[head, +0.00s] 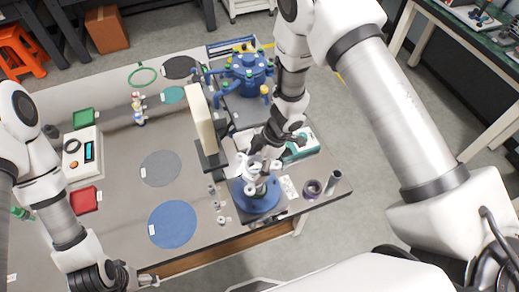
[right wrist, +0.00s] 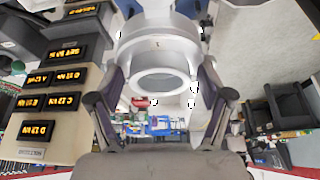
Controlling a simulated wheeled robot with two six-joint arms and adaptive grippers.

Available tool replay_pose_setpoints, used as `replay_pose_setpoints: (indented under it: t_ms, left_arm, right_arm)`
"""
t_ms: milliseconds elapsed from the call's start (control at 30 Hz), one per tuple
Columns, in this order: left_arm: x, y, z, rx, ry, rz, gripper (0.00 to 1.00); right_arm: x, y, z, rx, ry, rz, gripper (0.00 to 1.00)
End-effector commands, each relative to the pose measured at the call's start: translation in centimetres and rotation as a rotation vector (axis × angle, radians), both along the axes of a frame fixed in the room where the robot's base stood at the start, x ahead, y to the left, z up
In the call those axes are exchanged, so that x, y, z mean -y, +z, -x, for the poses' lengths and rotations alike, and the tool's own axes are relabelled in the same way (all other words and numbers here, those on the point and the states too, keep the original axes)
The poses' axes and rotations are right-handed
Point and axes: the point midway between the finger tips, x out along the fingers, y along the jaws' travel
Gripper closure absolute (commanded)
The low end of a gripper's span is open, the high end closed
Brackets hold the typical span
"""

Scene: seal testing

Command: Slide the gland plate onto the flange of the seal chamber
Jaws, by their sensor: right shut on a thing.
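The seal chamber is a blue round flange (head: 262,206) with a metal shaft standing up from it, near the table's right front. My right gripper (head: 256,165) is directly above the flange, shut on a silver-white ring-shaped part that I take to be the gland plate (head: 243,168). In the right wrist view the gland plate (right wrist: 158,58) shows as a pale metal ring with a round opening, between the two fingers (right wrist: 160,88). Whether the plate touches the shaft is hidden by the gripper. My left gripper (head: 147,279) is low at the left front, away from the chamber; its jaws are too small to judge.
A tall beige block (head: 201,120) stands just behind and left of the chamber. A blue vessel with pipes (head: 248,75) is at the back. A blue disc mat (head: 173,224) lies flat.

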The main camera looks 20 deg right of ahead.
Motion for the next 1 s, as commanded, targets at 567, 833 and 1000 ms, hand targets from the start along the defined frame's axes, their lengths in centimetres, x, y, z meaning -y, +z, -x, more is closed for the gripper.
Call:
replay_pose_setpoints:
  t_ms: [567,833,1000]
  left_arm:
    - [0.0,-4.3,0.0,0.000,0.000,0.000,0.09]
    - [0.0,-4.3,0.0,0.001,0.000,0.000,0.09]
    - [0.0,-4.3,0.0,0.001,-0.001,0.000,0.09]
  right_arm:
    - [0.0,-4.3,0.6,0.000,0.091,-0.006,0.73]
    - [0.0,-4.3,0.6,-0.001,0.090,-0.006,0.73]
    - [0.0,-4.3,0.6,-0.001,0.090,-0.006,0.73]
